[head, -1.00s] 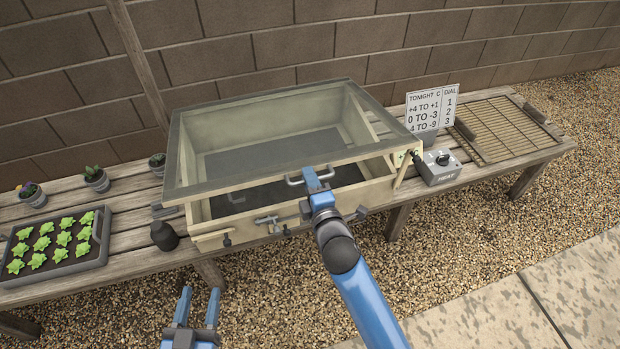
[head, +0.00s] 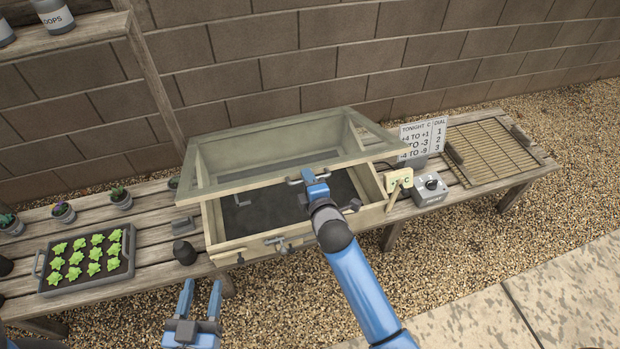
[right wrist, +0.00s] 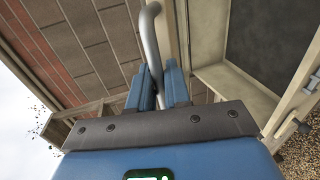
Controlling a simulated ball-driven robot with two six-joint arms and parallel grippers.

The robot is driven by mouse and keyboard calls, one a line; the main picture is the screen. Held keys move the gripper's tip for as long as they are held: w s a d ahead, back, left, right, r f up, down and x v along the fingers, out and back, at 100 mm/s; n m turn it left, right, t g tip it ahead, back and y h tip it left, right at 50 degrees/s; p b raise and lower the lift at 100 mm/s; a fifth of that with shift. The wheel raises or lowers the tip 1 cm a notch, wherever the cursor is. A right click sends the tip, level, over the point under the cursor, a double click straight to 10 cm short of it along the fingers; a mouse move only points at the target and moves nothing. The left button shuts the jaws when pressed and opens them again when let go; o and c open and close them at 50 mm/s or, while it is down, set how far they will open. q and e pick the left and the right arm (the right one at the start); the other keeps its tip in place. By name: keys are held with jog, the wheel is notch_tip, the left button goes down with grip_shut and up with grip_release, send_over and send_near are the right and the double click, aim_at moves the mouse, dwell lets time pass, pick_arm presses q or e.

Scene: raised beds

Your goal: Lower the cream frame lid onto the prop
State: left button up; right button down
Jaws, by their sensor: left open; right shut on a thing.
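The cream frame lid (head: 240,187), with its clear pane, is tilted up over the cream cold frame (head: 325,231). A wide gap shows between its front edge and the box. My right gripper (head: 308,177) is shut on the lid's grey handle (head: 293,181); in the right wrist view the bar (right wrist: 150,45) runs between the fingers (right wrist: 158,88). A short cream piece with green marks, apparently the prop (head: 398,182), stands at the box's right front corner. Whether it touches the lid is unclear. My left gripper (head: 200,286) is open and empty, in front of the bench.
A grey heater control (head: 430,189) and a dial chart (head: 424,135) stand right of the box, before a slatted mat (head: 497,150). A block wall rises behind.

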jog(key=w+a+r+g+p, duration=0.1)
jog(key=w+a+r+p, duration=0.1)
jog(key=w+r+p, duration=0.4)
jog(key=w+a+r+g+h+p, duration=0.1)
jog(key=w+a+r+g+p, duration=0.1)
jog(key=w+r+p, duration=0.5)
jog(key=shift+w+a+r+p, duration=0.2)
jog(key=shift+r+p, duration=0.55)
jog(key=shift+r, duration=2.1)
jog(key=c, duration=1.4)
grip_release()
jog(key=shift+o, duration=0.4)
